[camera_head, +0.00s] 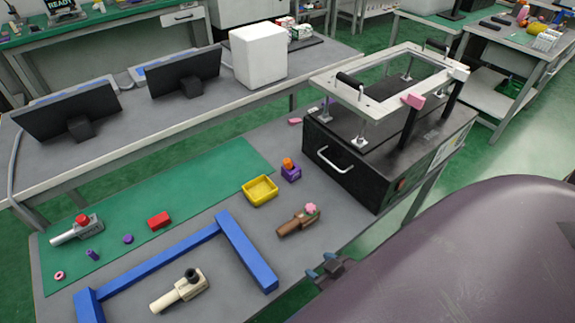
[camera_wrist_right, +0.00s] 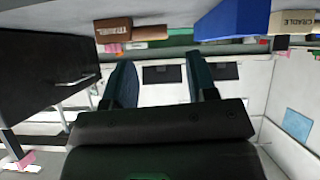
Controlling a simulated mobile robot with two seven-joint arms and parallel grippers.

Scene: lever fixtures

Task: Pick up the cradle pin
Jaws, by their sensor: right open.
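The cream lever fixture (camera_head: 180,291) lies on the grey table at the front, inside the blue frame. A black round-topped pin (camera_head: 191,275) stands in its block. In the right wrist view a cream block (camera_wrist_right: 293,22) labelled CRADLE shows at the top right; its pin is hidden there. My right gripper (camera_head: 327,270) is at the table's front edge, to the right of the cream fixture and well apart from it. In the right wrist view its two dark fingers (camera_wrist_right: 162,85) are apart with nothing between them. My left gripper is not in view.
The blue frame (camera_head: 245,250) lies between my right gripper and the cream fixture. A brown lever fixture (camera_head: 298,222) with a pink knob, a yellow tray (camera_head: 260,191) and a black box (camera_head: 390,150) are further back. A grey lever fixture (camera_head: 75,230) is at left.

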